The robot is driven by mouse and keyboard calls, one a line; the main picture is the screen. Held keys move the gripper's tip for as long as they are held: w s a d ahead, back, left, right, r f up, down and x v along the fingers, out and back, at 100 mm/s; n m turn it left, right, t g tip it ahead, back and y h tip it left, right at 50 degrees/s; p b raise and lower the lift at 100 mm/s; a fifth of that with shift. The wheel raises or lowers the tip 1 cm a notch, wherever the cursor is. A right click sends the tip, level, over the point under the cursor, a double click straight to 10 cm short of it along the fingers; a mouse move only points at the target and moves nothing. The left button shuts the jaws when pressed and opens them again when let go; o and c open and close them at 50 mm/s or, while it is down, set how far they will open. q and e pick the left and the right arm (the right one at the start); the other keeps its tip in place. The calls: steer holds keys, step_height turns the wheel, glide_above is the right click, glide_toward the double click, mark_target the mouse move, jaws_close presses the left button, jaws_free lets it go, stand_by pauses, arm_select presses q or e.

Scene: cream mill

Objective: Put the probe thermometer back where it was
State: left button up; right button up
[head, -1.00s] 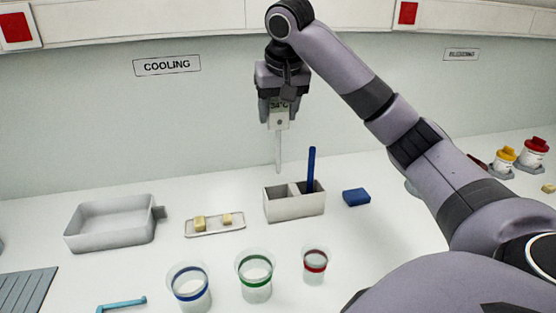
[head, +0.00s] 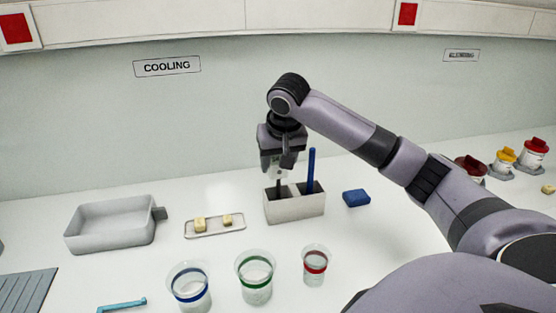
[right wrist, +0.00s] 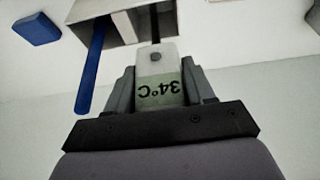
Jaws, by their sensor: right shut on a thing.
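The probe thermometer (right wrist: 160,75) has a pale body with a display reading 34°C, upside down in the right wrist view. My right gripper (head: 281,164) is shut on its body, above the left compartment of a grey two-compartment holder (head: 296,208). The thermometer's thin probe points down into that left compartment; its tip is hidden inside. A blue stick (head: 311,170) stands in the right compartment. The holder also shows in the right wrist view (right wrist: 125,20). My left gripper is out of view.
A blue block (head: 356,198) lies right of the holder. A small tray (head: 214,231) with two pale cubes and a grey pan (head: 108,226) are to the left. Three cups with blue (head: 189,288), green (head: 255,279) and red (head: 316,266) bands stand in front.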

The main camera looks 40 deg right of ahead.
steer(key=o, duration=1)
steer(key=shift+f, duration=0.1)
steer(key=v, duration=1.2)
